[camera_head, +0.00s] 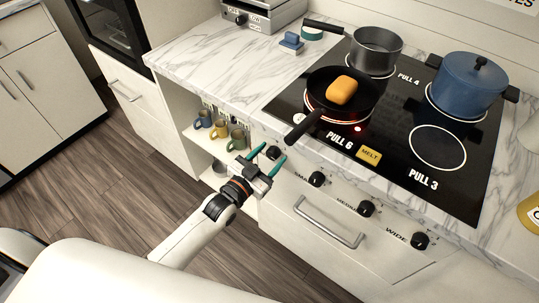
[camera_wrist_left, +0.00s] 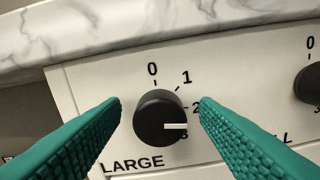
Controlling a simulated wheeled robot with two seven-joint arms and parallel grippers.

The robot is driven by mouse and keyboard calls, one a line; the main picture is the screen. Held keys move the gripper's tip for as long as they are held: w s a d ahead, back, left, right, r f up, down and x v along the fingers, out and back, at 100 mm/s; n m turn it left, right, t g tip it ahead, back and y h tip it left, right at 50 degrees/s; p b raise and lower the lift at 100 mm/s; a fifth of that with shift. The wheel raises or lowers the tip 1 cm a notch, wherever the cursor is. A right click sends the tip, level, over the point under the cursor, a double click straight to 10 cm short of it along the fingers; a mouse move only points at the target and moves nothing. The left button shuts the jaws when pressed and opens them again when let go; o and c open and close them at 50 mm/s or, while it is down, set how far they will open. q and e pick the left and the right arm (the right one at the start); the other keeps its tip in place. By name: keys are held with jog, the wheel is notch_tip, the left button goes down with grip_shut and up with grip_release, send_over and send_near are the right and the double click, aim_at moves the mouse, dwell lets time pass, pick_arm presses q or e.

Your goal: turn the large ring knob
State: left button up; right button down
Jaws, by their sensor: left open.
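The large ring knob (camera_wrist_left: 158,117) is a round black knob on the white front panel, above the word LARGE. Its white mark points right, at the partly hidden 3. In the head view the knob (camera_head: 272,152) sits at the left end of the knob row. My left gripper (camera_head: 274,152) is open, with its green fingertips at the knob. In the left wrist view the open left gripper (camera_wrist_left: 160,103) has one finger on each side of the knob, with visible gaps. Contact does not show. My right gripper is not in view.
Other knobs follow to the right: small (camera_head: 317,179), medium (camera_head: 366,208) and wide (camera_head: 420,240). A drawer handle (camera_head: 328,225) sticks out below. A black pan (camera_head: 320,108) holding a yellow block (camera_head: 342,90) stands on a red-glowing burner. Mugs (camera_head: 220,128) stand in the left shelf.

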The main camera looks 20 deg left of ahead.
pick_arm(q)
jog(key=shift+w+d, duration=0.1)
jog(key=shift+w, duration=0.1)
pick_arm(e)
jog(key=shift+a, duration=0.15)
pick_arm(q)
jog(key=c, duration=1)
jog(key=shift+o, duration=0.2)
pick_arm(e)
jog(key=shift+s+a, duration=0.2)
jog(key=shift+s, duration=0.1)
